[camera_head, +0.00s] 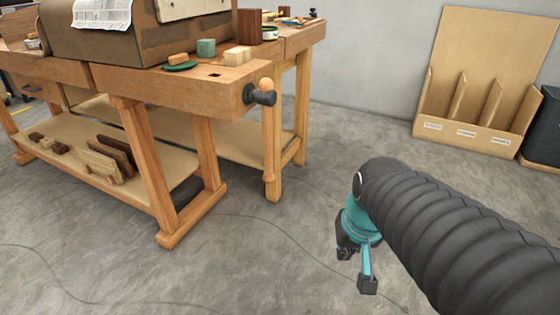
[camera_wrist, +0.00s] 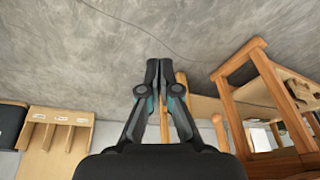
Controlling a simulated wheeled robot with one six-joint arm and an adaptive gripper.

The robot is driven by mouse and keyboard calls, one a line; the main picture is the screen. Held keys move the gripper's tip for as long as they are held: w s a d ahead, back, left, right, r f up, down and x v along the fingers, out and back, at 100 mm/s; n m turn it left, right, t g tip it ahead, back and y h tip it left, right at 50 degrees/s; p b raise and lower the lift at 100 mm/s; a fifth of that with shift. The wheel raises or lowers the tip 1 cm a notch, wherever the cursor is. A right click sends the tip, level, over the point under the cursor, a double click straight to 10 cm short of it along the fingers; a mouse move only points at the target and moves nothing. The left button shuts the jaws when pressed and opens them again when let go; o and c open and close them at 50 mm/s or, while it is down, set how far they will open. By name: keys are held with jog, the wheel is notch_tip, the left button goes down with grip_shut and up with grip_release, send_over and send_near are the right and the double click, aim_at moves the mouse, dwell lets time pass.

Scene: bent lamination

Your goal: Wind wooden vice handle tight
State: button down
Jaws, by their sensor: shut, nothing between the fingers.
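The wooden vice handle (camera_head: 268,145) hangs almost upright at the right end of the workbench, with a rounded knob at each end. It passes through the dark vice screw head (camera_head: 262,97), which sticks out from the wooden vice jaw (camera_head: 232,95). My gripper (camera_head: 357,268) is to the right of the handle and nearer the camera, apart from it over bare floor. In the wrist view my gripper (camera_wrist: 159,66) has its fingertips together and holds nothing. Upright wooden parts show behind the fingers there; I cannot tell which is the handle.
The workbench (camera_head: 160,88) carries a bent form, small blocks and a green dish. Its lower shelf (camera_head: 150,185) holds wooden pieces. A wooden rack (camera_head: 470,130) leans by the grey wall at right, beside a dark bin (camera_head: 545,130). The floor between bench and gripper is clear except for thin cables.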

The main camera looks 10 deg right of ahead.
jog(key=w+d+f+m+y+b, duration=0.1)
jog(key=w+f+m+y+b, duration=0.2)
jog(key=w+f+y, duration=0.45)
jog(key=w+d+f+m+y+b, duration=0.2)
jog(key=w+f+m+b, duration=0.15)
jog(key=w, duration=0.75)
jog(key=w+d+r+n+t+y, duration=0.2)
jog(key=w+r+t+y, duration=0.45)
jog(key=w+r, duration=0.5)
jog(key=w+a, duration=0.1)
jog(key=a, duration=1)
jog(key=shift+w+a+r+h+b, duration=0.2)
jog(key=shift+w+a+h+b, duration=0.1)
jog(key=shift+w+h, duration=0.1)
jog(key=shift+s, duration=0.1)
